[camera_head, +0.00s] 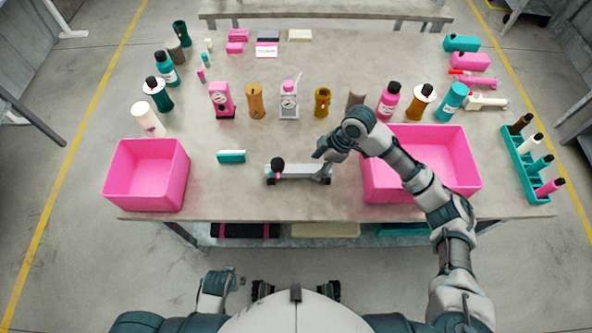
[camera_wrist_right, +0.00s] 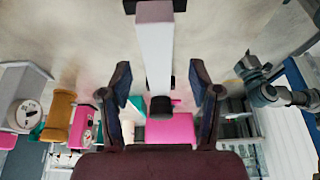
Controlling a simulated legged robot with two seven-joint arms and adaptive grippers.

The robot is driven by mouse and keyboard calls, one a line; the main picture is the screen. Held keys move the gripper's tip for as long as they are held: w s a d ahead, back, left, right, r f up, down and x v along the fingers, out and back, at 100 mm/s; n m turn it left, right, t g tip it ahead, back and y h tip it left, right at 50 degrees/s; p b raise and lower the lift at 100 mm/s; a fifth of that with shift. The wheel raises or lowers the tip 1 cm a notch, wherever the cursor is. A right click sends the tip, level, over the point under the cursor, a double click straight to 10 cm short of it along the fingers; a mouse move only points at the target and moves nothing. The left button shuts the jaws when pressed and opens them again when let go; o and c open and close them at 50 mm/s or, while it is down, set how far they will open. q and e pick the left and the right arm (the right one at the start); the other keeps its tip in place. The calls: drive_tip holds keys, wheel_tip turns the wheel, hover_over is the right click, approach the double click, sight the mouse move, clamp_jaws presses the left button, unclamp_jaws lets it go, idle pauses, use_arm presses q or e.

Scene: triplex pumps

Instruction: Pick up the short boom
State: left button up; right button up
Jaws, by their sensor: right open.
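The short boom (camera_head: 299,171) appears to be the pale grey bar lying at the front middle of the table, with a dark round part at its left end and a dark right end. My right gripper (camera_head: 324,160) is over its right end. In the right wrist view the pale bar (camera_wrist_right: 154,55) runs between the two open fingers (camera_wrist_right: 160,88), with a gap on both sides. It is not gripped. My left arm's end (camera_head: 222,284) is low at the left, before the table; its fingers are too unclear to judge.
A pink bin (camera_head: 147,173) stands at the left and another pink bin (camera_head: 436,155) at the right, partly behind my right arm. Bottles and gauges stand in a row behind. A teal rack (camera_head: 520,165) is far right.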

sight(315, 168)
drive_tip(key=shift+f, duration=0.6)
drive_tip(key=x, duration=0.4)
drive_tip(key=shift+w+a, duration=0.1)
drive_tip(key=shift+w, duration=0.1)
drive_tip(key=shift+a, duration=0.1)
drive_tip(key=shift+c, duration=0.2)
drive_tip(key=c, duration=0.4)
clamp_jaws()
